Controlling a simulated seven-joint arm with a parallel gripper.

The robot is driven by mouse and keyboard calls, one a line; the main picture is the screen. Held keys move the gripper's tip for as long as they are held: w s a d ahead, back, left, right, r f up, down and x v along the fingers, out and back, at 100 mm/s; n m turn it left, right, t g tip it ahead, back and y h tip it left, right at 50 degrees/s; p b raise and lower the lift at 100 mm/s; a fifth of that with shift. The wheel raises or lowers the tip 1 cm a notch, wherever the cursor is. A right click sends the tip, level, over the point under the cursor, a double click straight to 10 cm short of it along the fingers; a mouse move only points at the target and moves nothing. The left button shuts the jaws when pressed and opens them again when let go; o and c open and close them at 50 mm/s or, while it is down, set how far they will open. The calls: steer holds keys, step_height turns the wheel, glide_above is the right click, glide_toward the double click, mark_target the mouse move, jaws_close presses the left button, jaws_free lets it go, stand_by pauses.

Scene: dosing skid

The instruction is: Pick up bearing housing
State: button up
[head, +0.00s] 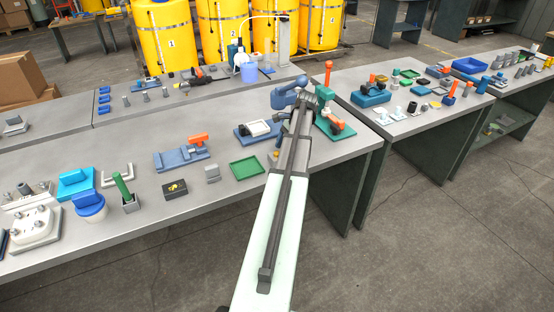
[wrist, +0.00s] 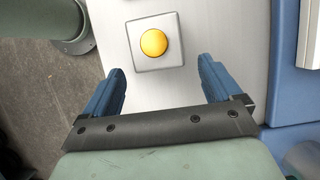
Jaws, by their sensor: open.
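In the wrist view, a pale grey square block (wrist: 140,63) with a round yellow-orange centre (wrist: 154,43) lies on a light surface. It is the only piece between the finger lines, but I cannot tell for sure that it is the bearing housing. My gripper (wrist: 160,66) is open, with one blue finger towards each side of the block and nothing held. Visible gaps separate both fingers from the block. The height of the fingers above it cannot be judged. In the head view my arm reaches over the bench, and I cannot make out the fingers or the block there.
A blue body (wrist: 288,60) stands close to the right finger in the wrist view. In the head view, a green tray (head: 247,168), a blue fixture with an orange part (head: 182,158) and a green base with an orange-topped part (head: 335,127) stand near my arm.

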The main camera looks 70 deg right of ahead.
steer(key=shift+w+a+f, duration=0.2)
steer(key=shift+w+a, duration=0.4)
steer(key=shift+w+a+f, duration=0.15)
steer(key=shift+w+a, duration=0.4)
steer(key=shift+a, duration=0.05)
steer(key=shift+f, duration=0.2)
steer(key=shift+c, duration=0.4)
steer(key=c, duration=1.2)
